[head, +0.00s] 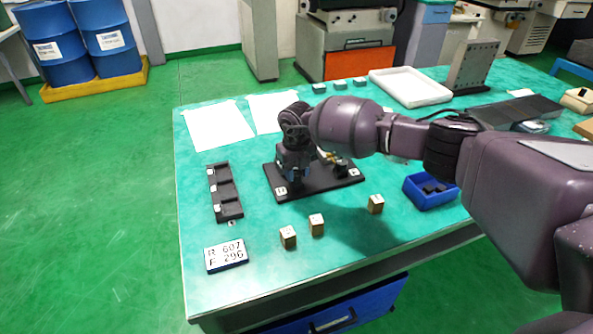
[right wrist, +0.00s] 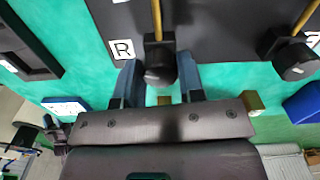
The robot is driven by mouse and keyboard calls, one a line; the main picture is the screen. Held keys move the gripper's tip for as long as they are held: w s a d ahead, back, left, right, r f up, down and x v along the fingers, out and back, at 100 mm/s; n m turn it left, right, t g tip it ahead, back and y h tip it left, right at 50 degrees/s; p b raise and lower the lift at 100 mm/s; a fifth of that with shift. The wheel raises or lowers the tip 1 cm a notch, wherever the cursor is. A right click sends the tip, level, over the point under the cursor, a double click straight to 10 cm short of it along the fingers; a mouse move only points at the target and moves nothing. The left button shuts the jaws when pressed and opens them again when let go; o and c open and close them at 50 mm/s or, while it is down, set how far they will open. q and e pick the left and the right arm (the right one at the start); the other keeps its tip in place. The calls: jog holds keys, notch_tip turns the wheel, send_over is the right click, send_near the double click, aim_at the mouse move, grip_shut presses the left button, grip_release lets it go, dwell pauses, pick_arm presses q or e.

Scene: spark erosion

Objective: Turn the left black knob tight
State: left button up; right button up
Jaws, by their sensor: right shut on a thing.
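A black base plate (head: 325,185) lies on the green table and carries two black knobs with brass-coloured rods. The left black knob (right wrist: 159,58) is beside a white label marked R (right wrist: 123,49). My right gripper (right wrist: 159,80) has its two blue-grey fingers on either side of this knob and is shut on it. In the head view my right gripper (head: 293,172) reaches down over the plate's left part, and my arm hides much of the fixture. The right black knob (right wrist: 295,57) stands apart from the gripper; it also shows in the head view (head: 341,171). My left gripper is not in view.
A black slotted tray (head: 225,192) lies left of the plate, with a lettered sign (head: 226,256) in front. Several small brass-coloured blocks (head: 317,225) stand near the front. A blue bin (head: 431,197) is to the right. White sheets (head: 220,125) lie behind.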

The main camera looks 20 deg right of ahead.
aim_at(296, 172)
jog(key=o, duration=0.9)
notch_tip(296, 172, up, 11)
jog(key=shift+f+p, duration=0.1)
jog(key=shift+p, duration=0.55)
